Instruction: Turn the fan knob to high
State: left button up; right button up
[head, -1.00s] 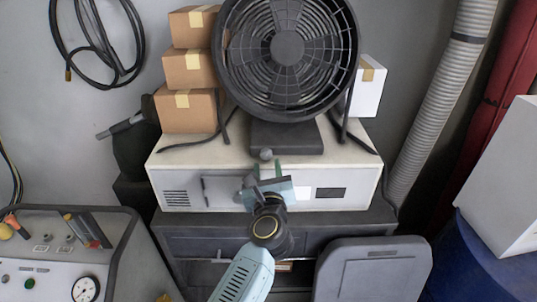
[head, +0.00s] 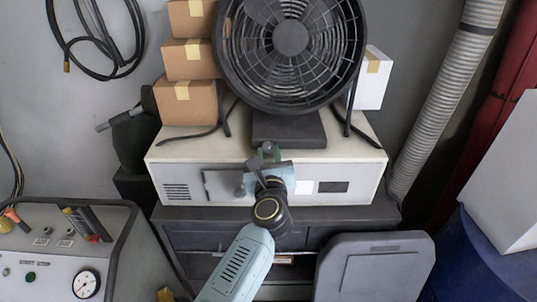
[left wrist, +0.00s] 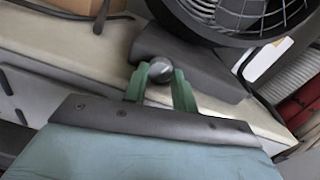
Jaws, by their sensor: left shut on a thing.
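The large black fan (head: 290,38) stands on its dark base (head: 300,130) on a white cabinet. The grey round fan knob (head: 267,146) is at the front of the base. My left gripper (head: 266,153) is at the knob, its arm coming up from the bottom. In the left wrist view, the green fingers of my left gripper (left wrist: 160,78) are on either side of the knob (left wrist: 159,69) and shut on it. The knob's markings and setting are not readable. The fan base also shows in the left wrist view (left wrist: 195,68). My right gripper is not in view.
Stacked cardboard boxes (head: 189,103) stand left of the fan and a white box (head: 371,78) stands right of it. The white cabinet (head: 350,168) rests on a dark unit. A control panel (head: 50,283) is at lower left, a grey case (head: 378,280) at lower right.

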pick_arm(q)
jog(key=m+p, duration=0.1)
jog(key=m, duration=0.3)
jog(key=o, duration=0.7)
jog(key=shift+w, duration=0.1)
